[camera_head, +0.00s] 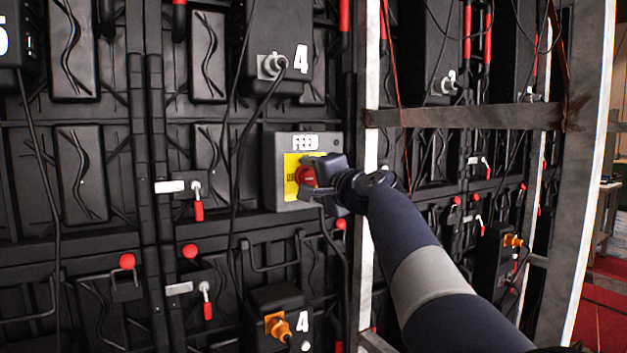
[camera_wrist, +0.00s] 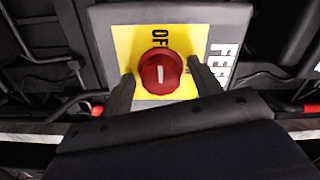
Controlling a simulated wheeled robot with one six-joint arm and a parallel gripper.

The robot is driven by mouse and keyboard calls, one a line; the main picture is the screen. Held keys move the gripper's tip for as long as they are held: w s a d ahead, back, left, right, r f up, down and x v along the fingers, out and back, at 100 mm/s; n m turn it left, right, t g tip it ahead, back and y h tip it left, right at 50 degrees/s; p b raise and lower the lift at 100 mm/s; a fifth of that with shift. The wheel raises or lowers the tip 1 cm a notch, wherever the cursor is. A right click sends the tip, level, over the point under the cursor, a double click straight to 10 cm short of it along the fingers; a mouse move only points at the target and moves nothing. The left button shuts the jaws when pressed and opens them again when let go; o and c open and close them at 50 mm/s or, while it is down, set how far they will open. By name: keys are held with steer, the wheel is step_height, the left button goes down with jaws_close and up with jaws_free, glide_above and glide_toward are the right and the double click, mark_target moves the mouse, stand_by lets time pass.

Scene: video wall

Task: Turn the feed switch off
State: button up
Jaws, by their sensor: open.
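The feed switch is a grey box (camera_head: 267,165) labelled FEED with a yellow plate (camera_wrist: 122,43) and a round red knob (camera_wrist: 160,60). The knob also shows in the head view (camera_head: 305,180), partly hidden by my gripper. In the wrist view its white mark runs up and down, in line with the partly visible "OF" lettering (camera_wrist: 158,38) above it; which end points I cannot tell. My gripper (camera_wrist: 160,75) is open, with one finger on each side of the knob. Whether the fingers touch it is unclear. A finger covers part of the plate right of the knob.
Black panel backs with cables surround the switch. A grey plug (camera_head: 272,66) sits above it and an orange plug (camera_head: 278,328) below. A light metal upright (camera_head: 368,60) and a crossbar (camera_head: 465,117) stand close to my arm on the right. Small red-handled latches (camera_head: 198,205) are at the left.

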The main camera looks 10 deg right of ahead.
steer(key=v, duration=1)
steer(key=shift+s+b, duration=0.4)
steer(key=shift+d, duration=0.1)
steer(key=x, duration=1.1)
steer(key=shift+p, duration=0.4)
steer(key=shift+s, duration=0.1)
steer(key=shift+s+d, duration=0.1)
